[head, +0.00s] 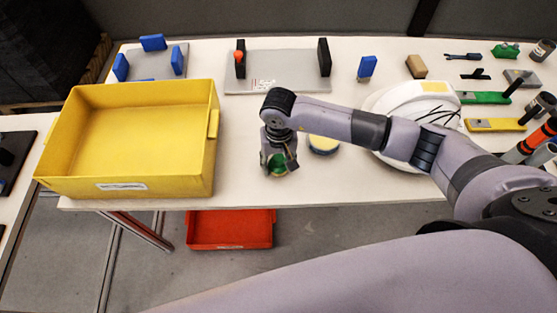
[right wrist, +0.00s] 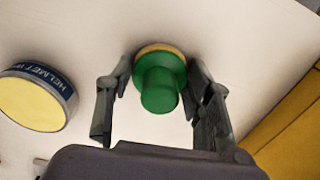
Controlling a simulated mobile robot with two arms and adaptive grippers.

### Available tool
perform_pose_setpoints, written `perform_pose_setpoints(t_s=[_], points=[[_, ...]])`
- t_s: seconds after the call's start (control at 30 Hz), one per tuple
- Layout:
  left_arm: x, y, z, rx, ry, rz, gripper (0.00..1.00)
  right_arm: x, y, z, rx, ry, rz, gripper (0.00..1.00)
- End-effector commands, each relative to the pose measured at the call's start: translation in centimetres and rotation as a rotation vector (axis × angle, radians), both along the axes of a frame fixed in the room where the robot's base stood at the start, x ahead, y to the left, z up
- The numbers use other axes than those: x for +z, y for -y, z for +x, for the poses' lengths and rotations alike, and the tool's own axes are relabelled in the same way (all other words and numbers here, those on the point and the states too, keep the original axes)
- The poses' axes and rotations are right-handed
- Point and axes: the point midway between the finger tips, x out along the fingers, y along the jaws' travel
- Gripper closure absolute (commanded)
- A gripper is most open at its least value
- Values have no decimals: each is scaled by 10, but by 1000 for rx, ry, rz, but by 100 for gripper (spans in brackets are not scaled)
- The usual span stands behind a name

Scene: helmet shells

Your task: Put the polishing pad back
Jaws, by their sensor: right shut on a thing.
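The polishing pad (head: 279,168) has a green knob on a round base with a yellowish rim. It is at the front of the white table, between the yellow bin and a round tin. My right gripper (head: 278,160) points down over it and is shut on it. In the right wrist view the pad's green knob (right wrist: 161,88) sits between the two fingers of the gripper (right wrist: 160,80). I cannot tell whether the pad touches the table or is slightly above it. My left gripper is not in view.
A tin (head: 324,145) labelled "HELMET" stands close right of the pad. A large yellow bin (head: 214,150) is at left. A white helmet shell (head: 400,105) lies behind my right forearm. A grey plate (head: 285,85) with uprights is behind. A red bin (head: 230,230) is below the table.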

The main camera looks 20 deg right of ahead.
Motion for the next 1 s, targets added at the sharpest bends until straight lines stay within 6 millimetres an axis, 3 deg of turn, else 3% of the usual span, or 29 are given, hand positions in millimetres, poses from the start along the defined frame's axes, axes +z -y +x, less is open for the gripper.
perform_pose_setpoints(t_s=[0.03, 0.07, 0.33, 0.77, 1.0], points=[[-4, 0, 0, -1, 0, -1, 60, -3, 0, 0, 0, 0, 0, 79], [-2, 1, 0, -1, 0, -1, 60, -1, 0, 0, 0, 0, 0, 51], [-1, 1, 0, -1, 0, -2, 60, -1, 0, 0, 0, 0, 0, 33], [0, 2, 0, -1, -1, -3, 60, 6, 0, 1, 0, 3, 0, 33], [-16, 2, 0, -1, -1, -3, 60, 53, 0, 1, 3, 8, 0, 33]])
